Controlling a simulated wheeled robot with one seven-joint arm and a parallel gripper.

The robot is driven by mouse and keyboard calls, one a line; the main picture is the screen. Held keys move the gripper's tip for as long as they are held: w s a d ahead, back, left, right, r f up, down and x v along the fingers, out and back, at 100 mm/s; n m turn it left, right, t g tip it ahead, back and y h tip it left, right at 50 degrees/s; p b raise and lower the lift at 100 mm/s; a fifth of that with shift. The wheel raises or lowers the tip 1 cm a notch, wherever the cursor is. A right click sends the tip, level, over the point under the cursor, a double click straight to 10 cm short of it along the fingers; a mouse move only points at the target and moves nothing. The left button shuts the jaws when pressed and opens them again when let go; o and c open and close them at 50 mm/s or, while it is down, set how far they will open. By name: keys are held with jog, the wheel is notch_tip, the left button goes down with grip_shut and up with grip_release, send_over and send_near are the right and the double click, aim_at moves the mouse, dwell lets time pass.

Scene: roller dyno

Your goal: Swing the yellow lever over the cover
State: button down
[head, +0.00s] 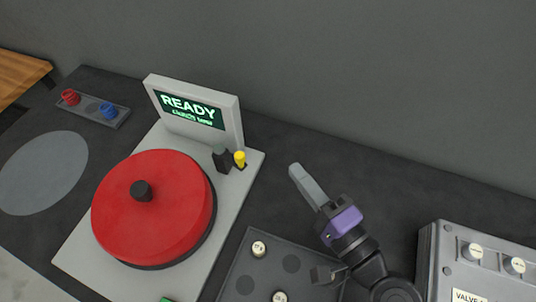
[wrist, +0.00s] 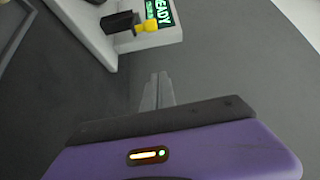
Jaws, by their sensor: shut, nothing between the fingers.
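The yellow lever (head: 240,159) is a small yellow-topped piece beside a dark block (head: 221,158) at the back right corner of the grey machine. It also shows in the wrist view (wrist: 147,27).
A display reading READY (head: 190,108) stands behind the cover. A dark tray with small round pieces (head: 235,262) lies in front, and a grey box with knobs (head: 470,270) stands at right. A holder with red and blue pieces (head: 92,108) sits at back left.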

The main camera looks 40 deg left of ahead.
aim_at(229, 153)
jog(key=s+p+x, duration=0.1)
jog(key=p+x, duration=0.2)
jog(key=x, duration=0.7)
jog(key=shift+g, duration=0.3)
jog(key=s, duration=0.2)
jog(key=s+p, duration=0.1)
jog(key=s, duration=0.1)
jog(key=shift+a, duration=0.3)
jog(key=shift+s+f, duration=0.1)
